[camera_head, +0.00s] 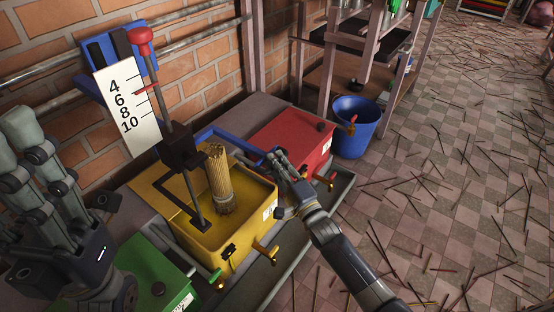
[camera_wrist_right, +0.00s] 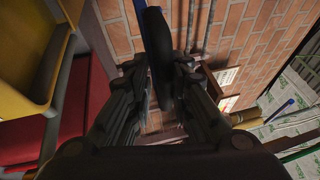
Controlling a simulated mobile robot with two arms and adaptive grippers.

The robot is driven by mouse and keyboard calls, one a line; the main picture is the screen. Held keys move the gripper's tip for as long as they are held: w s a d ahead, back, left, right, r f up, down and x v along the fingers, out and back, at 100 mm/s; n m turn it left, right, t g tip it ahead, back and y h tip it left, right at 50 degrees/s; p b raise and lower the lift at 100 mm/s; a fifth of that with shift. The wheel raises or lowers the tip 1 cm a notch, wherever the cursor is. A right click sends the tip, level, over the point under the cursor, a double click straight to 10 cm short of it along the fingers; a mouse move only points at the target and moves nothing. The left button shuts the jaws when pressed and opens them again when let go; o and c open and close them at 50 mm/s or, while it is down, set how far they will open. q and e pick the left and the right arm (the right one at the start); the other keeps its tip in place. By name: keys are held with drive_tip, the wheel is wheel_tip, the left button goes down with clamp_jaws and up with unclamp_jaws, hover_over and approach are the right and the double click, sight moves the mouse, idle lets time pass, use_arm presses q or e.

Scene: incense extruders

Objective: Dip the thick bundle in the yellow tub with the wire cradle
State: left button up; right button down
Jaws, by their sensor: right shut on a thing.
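The thick bundle (camera_head: 219,172) of tan sticks stands nearly upright in the yellow tub (camera_head: 243,237), its lower end in a greyish wire cradle (camera_head: 224,206). I cannot tell how deep that end sits. A blue bar (camera_head: 227,135) runs from the dark block on the lever post over the tub's back towards my right gripper (camera_head: 277,161). My right gripper is shut on the bar's dark handle, which shows between the fingers in the right wrist view (camera_wrist_right: 158,60). My left gripper (camera_head: 42,165) is at the left, fingers apart and empty, away from the bundle.
A red-knobbed lever (camera_head: 140,42) and a numbered scale (camera_head: 127,105) rise behind the tub. A red tub (camera_head: 291,140) and a green tub (camera_head: 151,276) flank it. A blue bucket (camera_head: 355,125) stands beside the shelf. Loose sticks litter the tiled floor (camera_head: 450,150).

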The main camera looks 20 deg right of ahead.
drive_tip(key=shift+f, duration=0.5)
drive_tip(key=c, duration=1.6)
unclamp_jaws()
drive_tip(key=v, duration=1.2)
